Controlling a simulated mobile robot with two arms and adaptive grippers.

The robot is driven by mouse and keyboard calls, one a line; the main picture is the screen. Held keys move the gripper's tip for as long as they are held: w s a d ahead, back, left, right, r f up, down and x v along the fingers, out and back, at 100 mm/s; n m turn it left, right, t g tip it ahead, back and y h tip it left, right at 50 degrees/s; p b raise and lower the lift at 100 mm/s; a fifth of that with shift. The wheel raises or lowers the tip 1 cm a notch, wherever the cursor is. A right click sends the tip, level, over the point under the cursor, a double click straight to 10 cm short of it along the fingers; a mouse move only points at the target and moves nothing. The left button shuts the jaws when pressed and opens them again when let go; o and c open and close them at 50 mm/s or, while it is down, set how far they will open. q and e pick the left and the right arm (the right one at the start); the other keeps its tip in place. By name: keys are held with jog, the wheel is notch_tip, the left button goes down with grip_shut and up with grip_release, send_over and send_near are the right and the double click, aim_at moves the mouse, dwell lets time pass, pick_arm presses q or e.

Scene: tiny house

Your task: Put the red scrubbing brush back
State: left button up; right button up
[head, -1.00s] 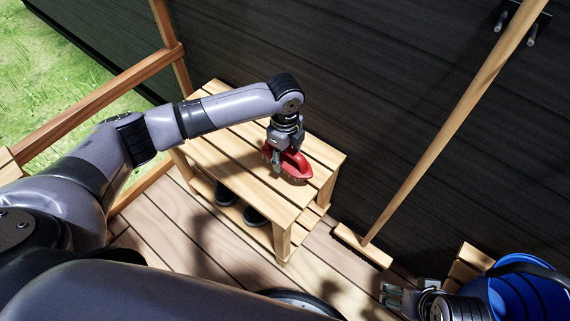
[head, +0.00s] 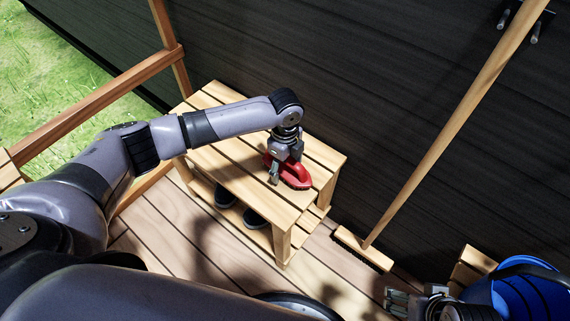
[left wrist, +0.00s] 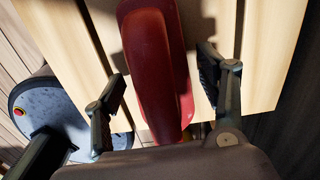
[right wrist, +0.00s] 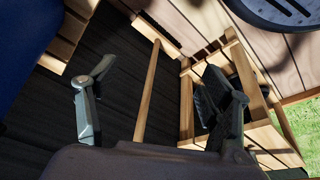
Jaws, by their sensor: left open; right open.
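The red scrubbing brush (head: 292,174) lies on the slatted wooden bench (head: 228,100), near its right end. My left gripper (head: 281,167) is down at the brush, its fingers on either side of the handle. In the left wrist view the red brush (left wrist: 157,70) runs between the two open fingers (left wrist: 160,95), with a gap visible on each side. My right gripper (head: 398,300) is low near the blue bucket, open and empty. In the right wrist view its fingers (right wrist: 160,95) are spread with nothing between them.
A blue bucket (head: 522,290) stands at the lower right. A broom (head: 450,135) leans against the dark wall, its head on the deck. Dark shoes (head: 253,217) sit on the bench's lower shelf. A wooden railing (head: 95,105) borders the grass at left.

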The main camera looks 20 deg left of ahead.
pick_arm(q)
notch_tip(320, 180, up, 3)
jog(key=shift+r+p, duration=0.1)
jog(key=shift+p, duration=0.45)
notch_tip(320, 180, up, 8)
jog(key=shift+f+p, duration=0.1)
jog(key=shift+p, duration=1)
jog(key=shift+r, duration=0.65)
pick_arm(e)
jog(key=s+x, duration=0.1)
jog(key=x, duration=0.9)
jog(key=shift+s+a+f+g, duration=0.15)
jog(key=shift+s+f+g, duration=0.15)
jog(key=shift+f, duration=0.15)
